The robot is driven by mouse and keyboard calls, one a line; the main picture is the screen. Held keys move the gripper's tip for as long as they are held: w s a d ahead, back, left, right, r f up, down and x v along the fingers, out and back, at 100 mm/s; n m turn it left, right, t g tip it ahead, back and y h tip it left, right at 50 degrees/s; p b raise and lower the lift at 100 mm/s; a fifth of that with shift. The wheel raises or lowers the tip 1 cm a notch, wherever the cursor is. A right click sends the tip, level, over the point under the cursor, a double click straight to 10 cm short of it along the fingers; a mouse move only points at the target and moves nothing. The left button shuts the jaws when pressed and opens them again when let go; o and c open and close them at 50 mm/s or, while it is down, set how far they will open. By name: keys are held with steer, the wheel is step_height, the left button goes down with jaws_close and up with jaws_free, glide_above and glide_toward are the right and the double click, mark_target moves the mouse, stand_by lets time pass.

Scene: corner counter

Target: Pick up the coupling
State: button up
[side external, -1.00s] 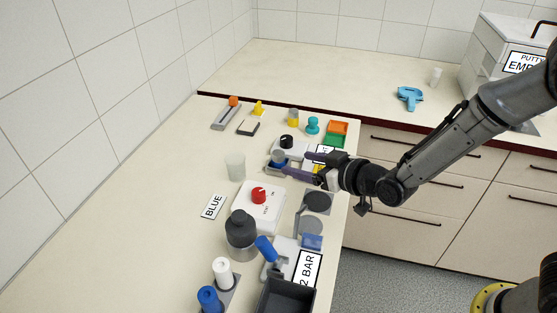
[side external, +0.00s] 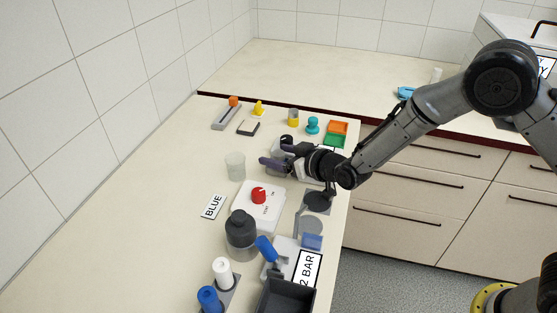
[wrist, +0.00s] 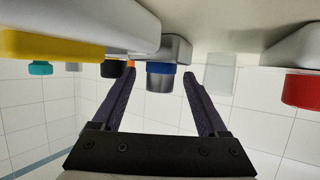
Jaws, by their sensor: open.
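The likely coupling (wrist: 160,80), a short grey metal cylinder with a blue band, sits on a light grey holder (wrist: 177,48) in the wrist view. My gripper (side external: 277,156) is open, with its two dark fingers low over the back part of the counter. In the wrist view my gripper (wrist: 159,74) has a finger on either side of the coupling, with a visible gap on both sides. How deep it lies between the fingers I cannot tell. In the side view the coupling is hidden behind my gripper.
A white box with a red knob (side external: 259,195) stands in front of my gripper, and a clear cup (side external: 235,166) to its left. A black knob (side external: 286,141) is close behind.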

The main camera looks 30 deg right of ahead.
jaws_close()
stand_by(0.3)
steer(key=shift+r, duration=0.1)
